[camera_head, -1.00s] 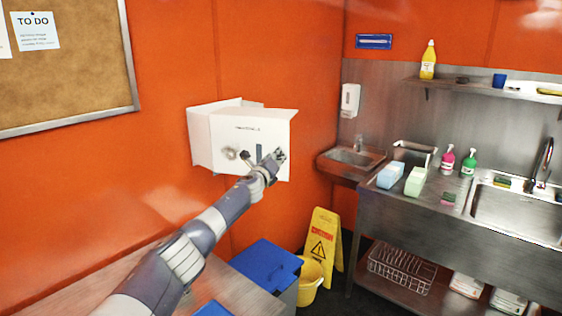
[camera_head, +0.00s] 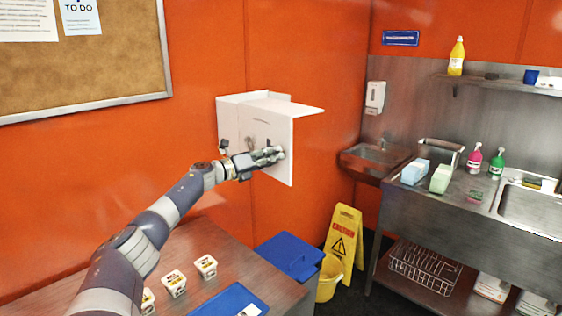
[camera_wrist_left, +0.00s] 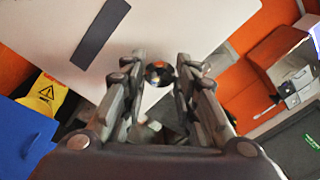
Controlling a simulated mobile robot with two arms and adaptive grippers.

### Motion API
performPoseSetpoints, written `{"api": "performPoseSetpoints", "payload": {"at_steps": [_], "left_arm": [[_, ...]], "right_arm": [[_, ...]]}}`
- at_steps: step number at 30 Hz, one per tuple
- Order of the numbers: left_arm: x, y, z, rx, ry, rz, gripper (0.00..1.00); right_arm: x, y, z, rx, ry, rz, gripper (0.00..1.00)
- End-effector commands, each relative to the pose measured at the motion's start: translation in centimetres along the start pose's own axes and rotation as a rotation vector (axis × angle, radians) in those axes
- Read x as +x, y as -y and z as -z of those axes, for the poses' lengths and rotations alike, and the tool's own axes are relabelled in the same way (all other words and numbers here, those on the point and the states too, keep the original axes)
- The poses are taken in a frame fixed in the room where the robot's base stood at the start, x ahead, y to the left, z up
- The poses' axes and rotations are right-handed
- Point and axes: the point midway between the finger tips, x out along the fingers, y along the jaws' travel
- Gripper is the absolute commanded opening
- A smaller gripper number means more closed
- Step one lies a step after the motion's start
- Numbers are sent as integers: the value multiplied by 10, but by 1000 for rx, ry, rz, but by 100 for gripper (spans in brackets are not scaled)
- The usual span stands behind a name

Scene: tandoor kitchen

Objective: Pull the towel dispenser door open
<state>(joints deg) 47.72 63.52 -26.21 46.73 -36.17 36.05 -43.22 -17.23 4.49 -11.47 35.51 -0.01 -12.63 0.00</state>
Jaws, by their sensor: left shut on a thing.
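The white towel dispenser (camera_head: 226,120) hangs on the orange wall in the head view. Its door (camera_head: 284,125) stands swung out from the body, with a dark slot on its face. In the left wrist view the door (camera_wrist_left: 165,25) fills the upper part, with a dark strip across it. My left gripper (camera_head: 277,154) is at the front of the door. In the left wrist view my left gripper (camera_wrist_left: 160,80) is shut on a small round dark knob (camera_wrist_left: 159,73) at the door. The dispenser's inside is mostly hidden. My right gripper is out of view.
Sinks and a counter are at right.

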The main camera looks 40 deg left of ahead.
Motion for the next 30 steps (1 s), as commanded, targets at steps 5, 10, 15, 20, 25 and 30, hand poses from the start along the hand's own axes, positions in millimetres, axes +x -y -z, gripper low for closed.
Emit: {"api": "performPoseSetpoints", "payload": {"at_steps": [5,10,15,20,25,30], "left_arm": [[-11,-3,1,-1,-28,33,0],[-15,-2,0,-1,-38,46,0],[-15,-2,-1,-1,-40,47,0],[-15,-2,0,-1,-40,47,0],[-15,-2,0,-1,-40,47,48],[-15,-2,-1,-1,-39,47,48]], "right_arm": [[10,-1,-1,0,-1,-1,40],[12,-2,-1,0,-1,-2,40],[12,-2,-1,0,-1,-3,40],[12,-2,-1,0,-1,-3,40],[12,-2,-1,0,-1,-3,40],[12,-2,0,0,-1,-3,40]]}}
